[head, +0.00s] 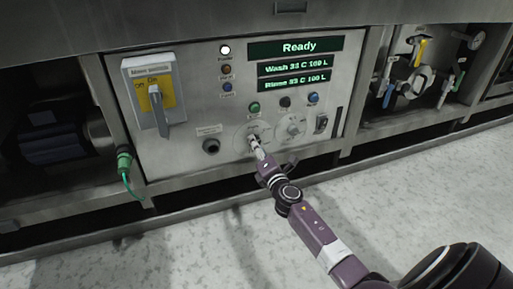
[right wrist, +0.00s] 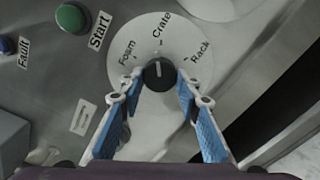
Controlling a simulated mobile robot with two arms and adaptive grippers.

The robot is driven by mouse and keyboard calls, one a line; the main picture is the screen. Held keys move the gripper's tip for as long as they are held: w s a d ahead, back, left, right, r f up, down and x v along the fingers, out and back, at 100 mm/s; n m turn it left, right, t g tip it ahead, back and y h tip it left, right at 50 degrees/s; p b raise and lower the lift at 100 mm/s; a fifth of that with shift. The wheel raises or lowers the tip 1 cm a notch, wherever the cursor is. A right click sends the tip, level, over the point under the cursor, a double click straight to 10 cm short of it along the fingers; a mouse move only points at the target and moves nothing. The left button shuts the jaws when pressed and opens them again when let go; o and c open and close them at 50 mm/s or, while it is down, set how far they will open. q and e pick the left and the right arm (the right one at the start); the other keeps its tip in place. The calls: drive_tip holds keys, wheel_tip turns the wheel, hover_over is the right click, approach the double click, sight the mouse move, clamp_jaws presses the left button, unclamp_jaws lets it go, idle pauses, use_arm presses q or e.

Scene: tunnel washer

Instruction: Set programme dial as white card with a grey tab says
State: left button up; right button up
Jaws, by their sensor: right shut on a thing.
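The programme dial is a dark round knob (right wrist: 159,76) on a pale disc (right wrist: 193,31) marked Foam, Crate and Rack. Its white pointer line points up at Crate. My right gripper (right wrist: 160,80) has its two blue-padded fingers on either side of the knob and is shut on it. In the head view my right gripper (head: 255,143) reaches the dial's disc (head: 241,131) on the lower middle of the panel and covers the knob. I do not see a white card with a grey tab in either view. My left gripper is not in view.
The display (head: 296,47) reads Ready. A green connector (head: 124,160) hangs at the panel's left edge.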

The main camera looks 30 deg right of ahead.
drive_tip(key=shift+m, duration=0.8)
drive_tip(key=o, duration=1.2)
drive_tip(key=shift+c, duration=0.2)
drive_tip(key=v, duration=1.2)
drive_tip(key=shift+a, duration=0.1)
